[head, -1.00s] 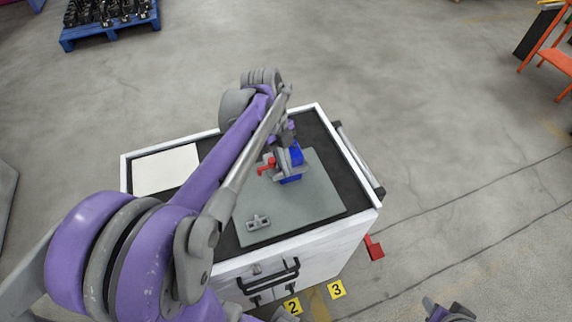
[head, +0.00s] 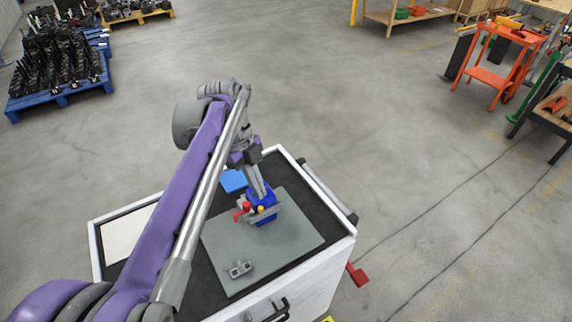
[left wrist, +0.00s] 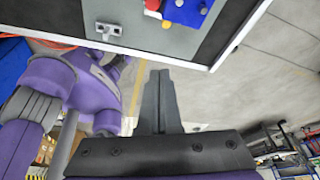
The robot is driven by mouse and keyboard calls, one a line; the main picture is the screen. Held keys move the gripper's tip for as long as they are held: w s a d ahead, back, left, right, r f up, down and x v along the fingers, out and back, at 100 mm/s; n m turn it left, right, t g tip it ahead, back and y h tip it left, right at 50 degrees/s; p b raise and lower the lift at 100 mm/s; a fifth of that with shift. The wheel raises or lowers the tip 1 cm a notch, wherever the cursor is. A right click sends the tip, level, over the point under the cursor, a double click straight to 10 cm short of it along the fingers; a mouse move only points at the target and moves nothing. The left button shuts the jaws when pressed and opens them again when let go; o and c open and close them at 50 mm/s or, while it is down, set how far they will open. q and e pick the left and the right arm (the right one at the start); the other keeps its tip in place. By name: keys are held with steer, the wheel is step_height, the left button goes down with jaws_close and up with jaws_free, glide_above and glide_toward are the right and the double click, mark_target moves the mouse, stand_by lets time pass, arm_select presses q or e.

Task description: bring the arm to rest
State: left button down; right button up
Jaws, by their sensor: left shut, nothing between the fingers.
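My left arm reaches over a white cart (head: 338,246) in the head view. Its gripper (head: 262,182) points down just behind and above a blue screw jack (head: 266,216) with a red part. The fingers overlap the jack in that view, so any contact is hard to judge there. In the left wrist view the gripper (left wrist: 160,85) is shut with nothing between its fingers, and the jack (left wrist: 183,10) is at the top edge, apart from the fingertips. The jack stands on a grey mat (head: 290,250). My right gripper is not seen.
A small grey bracket (head: 240,269) lies on the mat. A blue block (head: 233,181) and a white sheet (head: 125,235) are on the cart's top. A red piece (head: 357,275) sticks out at the cart's right side. Open floor surrounds the cart; an orange trolley (head: 495,75) stands far right.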

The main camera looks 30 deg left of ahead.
arm_select(q)
steer(key=shift+w, duration=0.15)
steer(key=s+d+f+n+t+y, duration=0.2)
steer(key=s+d+f+n+t, duration=0.1)
steer(key=n, duration=0.7)
steer(key=s+d+f+n+t+y, duration=0.1)
steer(key=s+d+f+n+t, duration=0.2)
steer(key=s+d+f+n, duration=0.3)
steer(key=shift+s+f+n+y, duration=0.4)
steer(key=shift+s+f+n, duration=0.3)
steer(key=shift+f+n, duration=1.4)
steer(key=shift+a, duration=0.1)
